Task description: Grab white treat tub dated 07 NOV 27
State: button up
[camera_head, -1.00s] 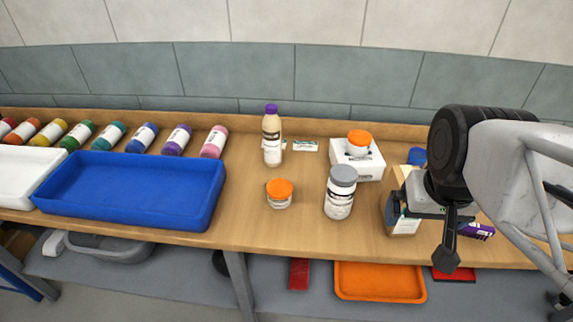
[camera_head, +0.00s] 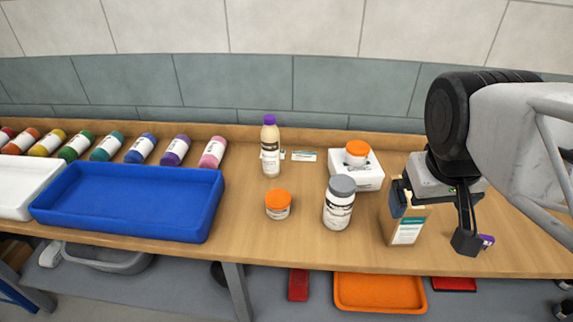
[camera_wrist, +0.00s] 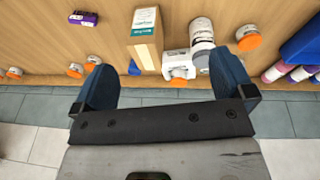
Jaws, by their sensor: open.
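A short white tub with an orange lid (camera_head: 278,206) stands on the bench in the head view. My gripper (camera_head: 434,216) is open and empty, at the right by the tan carton (camera_head: 407,234). In the wrist view, its blue-padded fingers (camera_wrist: 164,82) are wide apart; the grey-lidded tub (camera_wrist: 202,34) and short orange-lidded tub (camera_wrist: 247,40) show beyond.
A blue tray (camera_head: 130,228) and white tray are at the left, with several coloured bottles behind. A purple-capped bottle (camera_head: 270,150) stands at the back. In the wrist view, several more orange-lidded containers (camera_wrist: 75,71) and a purple box (camera_wrist: 83,18) are at the left. Bench is clear around the short tub.

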jog(key=w+n, duration=0.1)
jog(key=n, duration=0.1)
jog(key=n+t+h, duration=0.2)
jog(key=n+t, duration=0.8)
jog(key=n, duration=2)
send_over(273, 209)
jog(key=s, duration=0.4)
jog(key=shift+t, duration=0.3)
jog(key=f, duration=1.6)
jog(key=a+f, duration=0.1)
jog(key=f, duration=0.7)
jog(key=shift+w+f, duration=0.1)
jog(key=shift+f, duration=0.05)
jog(key=shift+x, duration=1.3)
